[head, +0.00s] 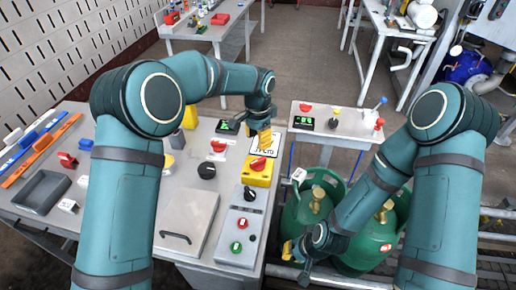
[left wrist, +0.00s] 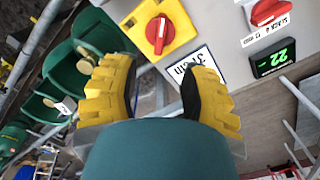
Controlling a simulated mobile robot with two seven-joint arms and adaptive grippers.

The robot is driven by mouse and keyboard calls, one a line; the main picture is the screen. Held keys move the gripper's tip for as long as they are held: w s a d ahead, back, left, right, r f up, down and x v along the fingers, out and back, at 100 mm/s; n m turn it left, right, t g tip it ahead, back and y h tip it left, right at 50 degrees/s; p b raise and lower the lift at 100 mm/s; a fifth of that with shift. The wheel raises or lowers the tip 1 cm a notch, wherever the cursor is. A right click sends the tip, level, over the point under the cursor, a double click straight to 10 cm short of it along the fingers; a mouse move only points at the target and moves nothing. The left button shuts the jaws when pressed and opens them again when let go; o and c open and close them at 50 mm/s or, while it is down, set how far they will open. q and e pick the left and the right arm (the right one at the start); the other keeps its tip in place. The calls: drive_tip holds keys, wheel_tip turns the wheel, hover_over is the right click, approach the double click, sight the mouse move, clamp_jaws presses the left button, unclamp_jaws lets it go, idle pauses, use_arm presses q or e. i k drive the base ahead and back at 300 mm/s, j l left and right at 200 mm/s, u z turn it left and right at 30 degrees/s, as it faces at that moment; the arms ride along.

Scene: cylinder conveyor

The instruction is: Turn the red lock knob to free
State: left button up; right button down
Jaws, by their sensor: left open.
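A red knob (head: 259,165) sits on a yellow box (head: 257,178) on the grey panel. In the left wrist view the knob (left wrist: 159,30) shows at the top, tilted on its yellow plate. A second red knob (head: 217,146) is on the panel left of it, and it shows at the top right of the left wrist view (left wrist: 268,11). My left gripper (head: 262,139) hangs over the panel just beyond the yellow box, open and apart from the knob; its parted yellow fingers fill the left wrist view. My right gripper (head: 290,250) is low beside the green gas cylinders, its fingers unclear.
A white label (head: 266,144) and a green display (head: 228,126) lie near the yellow box. Black knobs (head: 206,171) and a switch box (head: 240,228) are nearer the front. Green cylinders (head: 310,215) stand right of the panel, with a side table (head: 335,123) behind.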

sight(218, 147)
drive_tip(key=k+l, duration=0.15)
drive_tip(key=k, duration=0.35)
drive_tip(key=k+l, duration=0.15)
drive_tip(key=k, duration=0.35)
